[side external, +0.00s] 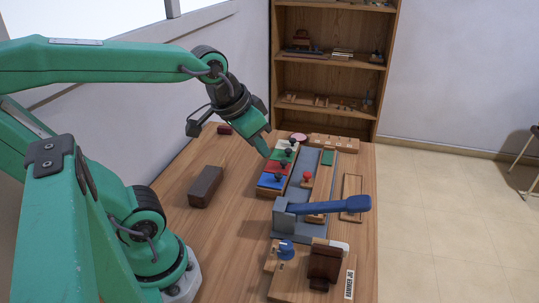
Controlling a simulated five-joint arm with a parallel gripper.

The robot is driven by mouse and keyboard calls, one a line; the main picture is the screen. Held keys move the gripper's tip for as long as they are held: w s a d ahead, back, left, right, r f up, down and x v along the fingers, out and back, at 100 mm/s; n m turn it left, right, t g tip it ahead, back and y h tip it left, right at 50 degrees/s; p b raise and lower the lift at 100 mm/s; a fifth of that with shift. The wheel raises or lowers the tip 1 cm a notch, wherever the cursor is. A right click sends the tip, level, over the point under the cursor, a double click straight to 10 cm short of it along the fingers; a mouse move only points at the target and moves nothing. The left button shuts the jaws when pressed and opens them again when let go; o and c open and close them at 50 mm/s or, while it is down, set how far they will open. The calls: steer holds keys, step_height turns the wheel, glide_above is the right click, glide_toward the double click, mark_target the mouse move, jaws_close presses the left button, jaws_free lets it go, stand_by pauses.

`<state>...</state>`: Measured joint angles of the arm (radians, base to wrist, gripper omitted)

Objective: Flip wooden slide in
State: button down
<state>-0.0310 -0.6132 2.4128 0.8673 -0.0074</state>
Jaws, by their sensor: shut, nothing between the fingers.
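A long wooden slide-like strip (323,181) lies along a grey base (304,164), with a red knob (307,176) beside it. I cannot tell for sure that this strip is the wooden slide. A blue-handled lever (335,205) crosses over the near end of the strip and hides part of it. My gripper (266,154) is shut and empty, pointing down and to the right. In the picture it is just left of the far end of the coloured keys; its height above them is unclear.
A dark brown block (205,186) lies left on the table (235,225). A wooden hammer jig (290,286) stands at the near end. A thin wooden frame (352,185) lies at right.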

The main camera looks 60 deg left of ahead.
steer(key=w+a+f+n, duration=0.1)
steer(key=w+a+f, duration=0.2)
steer(key=w, duration=0.5)
steer(key=w+a+f+n+g, duration=0.1)
steer(key=w+a+f, duration=0.3)
steer(key=w, duration=0.4)
steer(key=w+a+f+n, duration=0.1)
steer(key=w+a+f, duration=0.3)
steer(key=w, duration=0.4)
steer(key=shift+a+g+y, duration=0.3)
steer(key=shift+a+y, duration=0.1)
steer(key=shift+a, duration=0.2)
steer(key=shift+w+f, duration=0.1)
glide_above(317, 173)
step_height(317, 173, down, 9)
steer(key=shift+f, duration=0.2)
steer(key=shift+s+d+f, duration=0.1)
steer(key=shift+s+d, duration=0.1)
steer(key=shift+s, duration=0.4)
steer(key=shift+s+d+f, duration=0.1)
steer(key=shift+s+d, duration=0.1)
steer(key=shift+s, duration=0.4)
steer(key=shift+s+d+f, duration=0.1)
steer(key=shift+s+d, duration=0.1)
steer(key=shift+s, duration=0.4)
